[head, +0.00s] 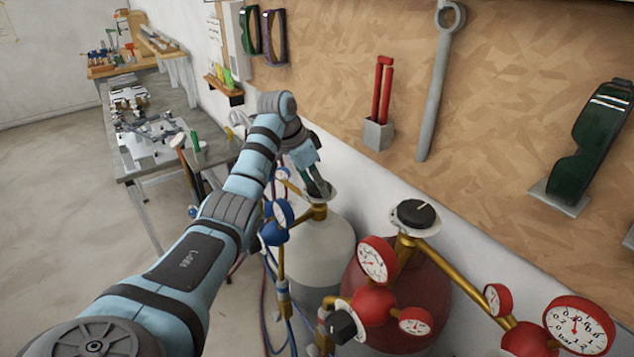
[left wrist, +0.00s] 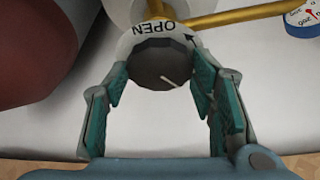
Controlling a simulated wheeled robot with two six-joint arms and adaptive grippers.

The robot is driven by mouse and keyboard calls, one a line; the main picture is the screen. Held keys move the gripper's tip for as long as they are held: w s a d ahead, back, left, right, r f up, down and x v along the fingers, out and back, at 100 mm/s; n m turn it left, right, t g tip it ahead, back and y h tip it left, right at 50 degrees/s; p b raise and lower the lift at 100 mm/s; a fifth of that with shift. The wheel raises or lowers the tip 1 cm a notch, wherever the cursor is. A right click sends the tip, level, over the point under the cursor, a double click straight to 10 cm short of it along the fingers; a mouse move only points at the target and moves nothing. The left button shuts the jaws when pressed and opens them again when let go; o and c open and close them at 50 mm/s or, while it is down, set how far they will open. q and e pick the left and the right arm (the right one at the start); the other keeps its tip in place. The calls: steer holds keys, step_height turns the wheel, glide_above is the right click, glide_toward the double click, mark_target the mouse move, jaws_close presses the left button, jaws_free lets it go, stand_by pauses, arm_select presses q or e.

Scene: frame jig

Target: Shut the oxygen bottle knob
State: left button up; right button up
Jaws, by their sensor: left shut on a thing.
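The oxygen bottle (head: 318,250) is the pale grey cylinder with blue gauges, standing beside the red bottle. Its dark round knob (left wrist: 161,62) sits on a white disc (left wrist: 133,43) marked OPEN with an arrow. A pale line marks the knob's face, slanting to the lower right in the wrist view. My left gripper (head: 317,184) is at the top of the oxygen bottle, its teal-padded fingers (left wrist: 160,76) on either side of the knob and shut on it. In the head view the gripper largely covers the knob. My right gripper is in neither view.
The red bottle (head: 425,305) with its own black knob (head: 416,212) and red gauges stands close on the right. A blue gauge (head: 283,212) and brass pipe are next to my left arm. A workbench (head: 140,165) is at left.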

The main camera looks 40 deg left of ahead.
arm_select(q)
steer(key=shift+a+m+g+h, duration=0.1)
steer(key=shift+m+g+h, duration=0.2)
steer(key=shift+m, duration=0.75)
steer(key=shift+a+m+g+h, duration=0.15)
steer(key=shift+m+h, duration=0.25)
steer(key=shift+m, duration=0.65)
steer(key=shift+d, duration=0.1)
steer(key=o, duration=1.1)
steer(key=shift+o, duration=0.2)
steer(key=v, duration=1.2)
